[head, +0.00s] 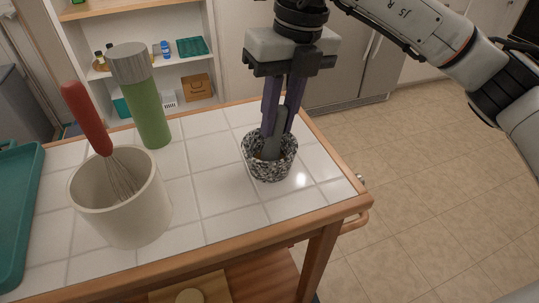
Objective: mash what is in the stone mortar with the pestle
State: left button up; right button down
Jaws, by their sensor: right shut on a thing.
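The stone mortar (268,170) is a speckled black and white bowl on the white tiled top of the cart, near its right end. The grey pestle (273,146) stands nearly upright with its lower end inside the mortar. My right gripper (281,122) points down above the mortar and is shut on the upper part of the pestle. What lies in the mortar is mostly hidden by the pestle and the rim; a little brown shows inside. My left gripper is not in view.
A cream crock (122,207) with a red-handled whisk (87,118) stands at the left. A green bottle (148,112) with a grey cap stands behind it. A teal tray (20,215) lies at the far left. The tiles between crock and mortar are clear.

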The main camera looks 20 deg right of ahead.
jog(key=shift+r, duration=0.15)
notch_tip(320, 180, up, 8)
jog(key=p, duration=0.6)
jog(key=shift+f, duration=0.25)
